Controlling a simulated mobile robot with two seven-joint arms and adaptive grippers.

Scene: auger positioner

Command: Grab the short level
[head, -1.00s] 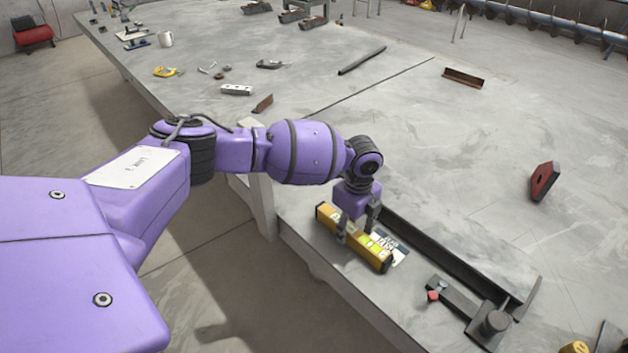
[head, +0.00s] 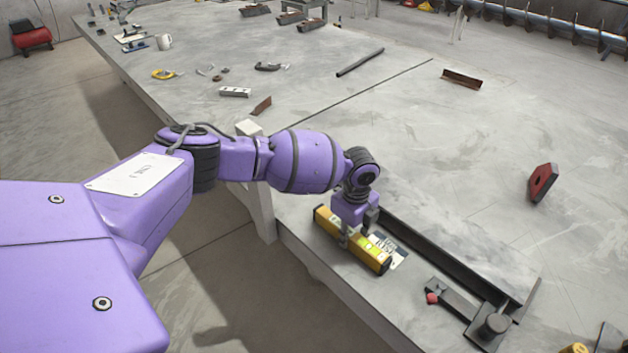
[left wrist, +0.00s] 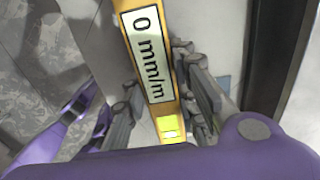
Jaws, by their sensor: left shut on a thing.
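The short level is a yellow bar with dark ends (head: 376,257), lying along the near edge of the grey table in the head view. My left gripper (head: 356,232) is over its middle, with one finger on each side, shut on it. In the left wrist view the level (left wrist: 150,60) shows its "0 mm/m" label and a yellow vial, running between the two fingers of the gripper (left wrist: 165,105). Whether the level touches the table is hard to tell. My right gripper is not in view.
A clamp-like tool (head: 455,305) is at the near right. A red-black block (head: 542,183) stands farther right.

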